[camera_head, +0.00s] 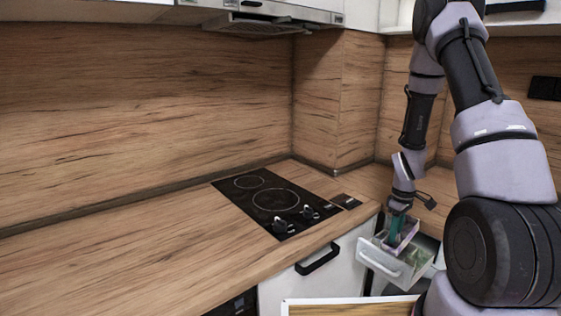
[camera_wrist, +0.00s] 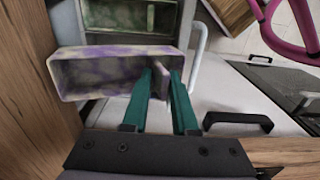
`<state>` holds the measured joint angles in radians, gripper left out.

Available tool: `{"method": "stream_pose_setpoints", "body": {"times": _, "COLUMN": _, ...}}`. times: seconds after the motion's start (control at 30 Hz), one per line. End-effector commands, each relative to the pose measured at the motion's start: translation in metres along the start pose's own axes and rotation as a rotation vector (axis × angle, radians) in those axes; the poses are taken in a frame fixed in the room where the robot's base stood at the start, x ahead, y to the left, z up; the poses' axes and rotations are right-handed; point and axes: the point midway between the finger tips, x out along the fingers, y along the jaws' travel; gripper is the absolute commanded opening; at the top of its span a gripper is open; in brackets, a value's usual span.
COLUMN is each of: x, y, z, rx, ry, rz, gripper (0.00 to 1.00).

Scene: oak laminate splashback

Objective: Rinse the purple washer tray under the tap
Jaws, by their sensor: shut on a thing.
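The purple washer tray (camera_wrist: 70,75) is an open box marbled in purple and off-white, at the left and centre of the wrist view. In the head view the tray (camera_head: 409,232) is small and partly hidden by my gripper. My gripper (camera_wrist: 165,73) has green fingers, which also show in the head view (camera_head: 396,236). They are shut on a thin upright piece at the tray's right end. The tray is above an open white drawer (camera_head: 378,262) with greenish compartments inside (camera_wrist: 130,14). Whether tray and drawer touch, I cannot tell. No tap is in view.
A black hob (camera_head: 268,200) with knobs is set in the wooden worktop (camera_head: 130,255). A white cabinet front with a black handle (camera_head: 318,260) is left of the drawer. A magenta curved frame (camera_wrist: 305,28) stands at the wrist view's upper right. The left worktop is clear.

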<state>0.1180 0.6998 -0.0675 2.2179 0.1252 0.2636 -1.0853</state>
Motion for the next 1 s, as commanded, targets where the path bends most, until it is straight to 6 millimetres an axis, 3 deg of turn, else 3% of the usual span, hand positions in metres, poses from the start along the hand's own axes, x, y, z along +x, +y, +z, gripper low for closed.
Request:
{"method": "stream_pose_setpoints", "body": {"times": 0.5, "x": -0.015, "y": -0.015, "z": 0.001, "rx": 0.000, "ry": -0.002, "rz": -0.005, "gripper": 0.00}}
{"method": "stream_pose_setpoints", "body": {"times": 1.0, "x": -0.019, "y": -0.016, "z": -0.002, "rx": 0.011, "ry": -0.001, "rz": -0.001, "gripper": 0.00}}
